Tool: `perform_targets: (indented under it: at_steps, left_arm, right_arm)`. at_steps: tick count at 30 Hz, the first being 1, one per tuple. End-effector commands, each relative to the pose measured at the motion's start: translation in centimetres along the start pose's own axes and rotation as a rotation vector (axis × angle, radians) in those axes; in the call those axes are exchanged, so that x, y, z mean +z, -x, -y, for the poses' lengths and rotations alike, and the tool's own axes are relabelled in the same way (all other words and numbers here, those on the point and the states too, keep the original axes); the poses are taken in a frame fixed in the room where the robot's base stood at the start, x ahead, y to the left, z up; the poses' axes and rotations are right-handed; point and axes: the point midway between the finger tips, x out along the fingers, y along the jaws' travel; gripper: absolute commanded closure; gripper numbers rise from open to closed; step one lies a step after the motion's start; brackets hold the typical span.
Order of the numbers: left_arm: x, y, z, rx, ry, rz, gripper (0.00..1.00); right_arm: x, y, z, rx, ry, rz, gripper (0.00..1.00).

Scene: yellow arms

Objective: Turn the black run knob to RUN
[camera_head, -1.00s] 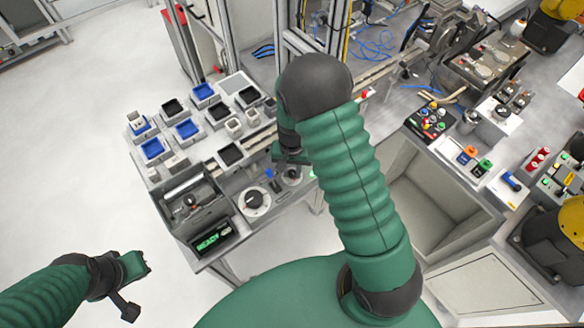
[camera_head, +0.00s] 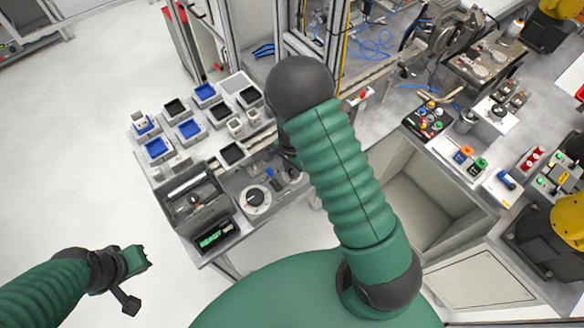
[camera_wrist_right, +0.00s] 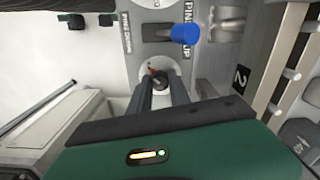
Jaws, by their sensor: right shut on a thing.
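The black run knob (camera_wrist_right: 159,82) sits on a pale round plate with a small red mark, in the right wrist view. My right gripper (camera_wrist_right: 161,88) has its two fingers on either side of it, shut on it. In the head view my right gripper (camera_head: 288,158) is mostly hidden behind my green arm, over the right end of the panel. The knob's label and exact angle cannot be read. My left gripper (camera_head: 138,262) hangs over the floor at lower left, away from the bench; its jaw opening is unclear.
A blue-tipped lever (camera_wrist_right: 184,35) marked PIN UP and PIN DOWN lies just beyond the knob. Blue and black trays (camera_head: 190,128) fill the bench's back. An open grey bin (camera_head: 425,195) stands to the right.

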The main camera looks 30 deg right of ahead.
Motion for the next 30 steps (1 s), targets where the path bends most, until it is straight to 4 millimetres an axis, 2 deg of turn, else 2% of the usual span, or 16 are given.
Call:
perform_targets:
  at_steps: [12,13,18,26,30]
  left_arm:
    - [0.0,0.0,0.0,0.0,0.0,0.0,1.0]
    - [0.0,0.0,0.0,0.0,0.0,0.0,1.0]
    - [0.0,0.0,0.0,0.0,0.0,0.0,1.0]
    - [0.0,0.0,0.0,0.0,0.0,0.0,1.0]
    - [0.0,-0.1,0.0,0.0,0.0,0.0,1.0]
  right_arm:
    - [0.2,-0.1,0.0,0.002,-0.007,0.004,1.0]
    - [0.2,-0.1,0.0,0.002,-0.007,0.004,0.76]
    - [0.2,-0.1,0.0,0.001,-0.007,0.003,0.55]
    - [0.1,0.0,0.0,0.0,-0.007,0.001,0.55]
    - [0.1,1.1,0.1,-0.003,-0.005,-0.001,0.55]
